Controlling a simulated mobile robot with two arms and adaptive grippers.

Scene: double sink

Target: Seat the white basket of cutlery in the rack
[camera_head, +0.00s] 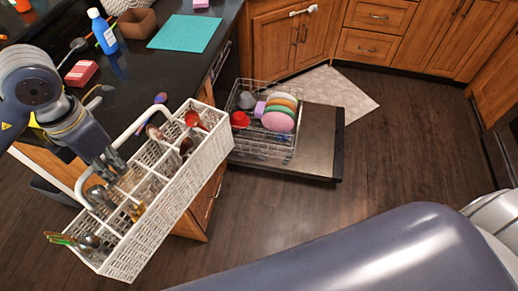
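The white basket of cutlery (172,207) hangs in the left half of the head view, close to the camera and beside the counter. It is a long grid basket with several compartments, set diagonally in the picture. Red-headed spoons, metal spoons and green-handled cutlery stick out of it. My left gripper (114,168) is at the basket's handle, mid-length, and appears closed on it; the exact finger contact is hard to see. The rack (274,146) is farther off, on the open dishwasher door, holding colored plates, a red cup and other dishes. My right gripper is out of view.
The open dishwasher door (322,150) extends over the dark floor. The black counter carries a blue bottle (102,32), a teal mat (186,33), a red box (81,73) and a brown container (136,23). My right arm fills the lower right. The middle floor is clear.

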